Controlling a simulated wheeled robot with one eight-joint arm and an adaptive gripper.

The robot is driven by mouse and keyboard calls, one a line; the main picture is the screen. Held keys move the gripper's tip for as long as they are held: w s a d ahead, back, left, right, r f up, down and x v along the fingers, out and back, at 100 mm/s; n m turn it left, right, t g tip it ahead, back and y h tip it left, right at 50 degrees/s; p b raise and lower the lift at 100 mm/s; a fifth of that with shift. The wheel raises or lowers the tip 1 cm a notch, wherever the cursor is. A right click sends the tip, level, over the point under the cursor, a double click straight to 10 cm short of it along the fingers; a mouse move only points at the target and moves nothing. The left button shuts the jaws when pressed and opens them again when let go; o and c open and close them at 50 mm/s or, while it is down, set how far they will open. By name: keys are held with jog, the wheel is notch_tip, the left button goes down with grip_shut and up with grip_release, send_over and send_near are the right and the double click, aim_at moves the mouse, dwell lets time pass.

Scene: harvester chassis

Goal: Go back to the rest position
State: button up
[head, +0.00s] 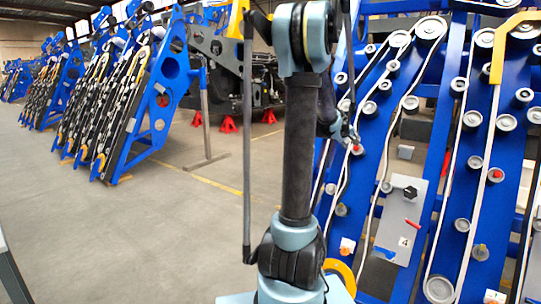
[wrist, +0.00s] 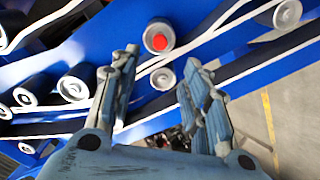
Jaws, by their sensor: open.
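My gripper (wrist: 158,95) is open and empty in the wrist view, with its two fingers spread apart. Beyond the fingertips is the blue harvester chassis (wrist: 270,62) with a red-centred roller (wrist: 158,38) and other grey rollers. In the head view my arm rises in the middle, and my gripper (head: 350,137) is partly hidden behind it, close in front of the chassis panel (head: 420,150) on the right. I cannot tell whether it touches anything.
A grey plate (head: 401,215) with a black knob and red handle is on the chassis. More blue chassis units (head: 140,100) lean in rows at the left. Red stands (head: 228,124) are behind. The grey floor (head: 110,230) at the left is clear.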

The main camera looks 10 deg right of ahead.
jog(key=s+a+f+g+y, duration=0.15)
jog(key=s+a, duration=0.35)
jog(key=a, duration=0.5)
jog(key=s+a+f+y, duration=0.2)
jog(key=s+a, duration=0.2)
jog(key=a, duration=0.5)
jog(key=s+a+f+y, duration=0.2)
jog(key=s+a, duration=0.3)
jog(key=a, duration=0.5)
jog(key=s+a+f+g+y, duration=0.1)
jog(key=s+a+f, duration=0.3)
jog(key=s, duration=0.3)
jog(key=s+a+f+g+y, duration=0.1)
jog(key=s+a+f, duration=0.2)
jog(key=s+a, duration=0.4)
jog(key=s+a+f+n+g+y, duration=0.1)
jog(key=s+a+f+g, duration=0.1)
jog(key=s+a+f, duration=0.2)
jog(key=s+a, duration=0.2)
jog(key=s, duration=0.2)
jog(key=shift+s+f, duration=0.2)
jog(key=shift+f, duration=0.15)
jog(key=shift+y, duration=0.25)
jog(key=shift+c, duration=0.4)
jog(key=shift+c, duration=0.6)
jog(key=shift+d, duration=0.1)
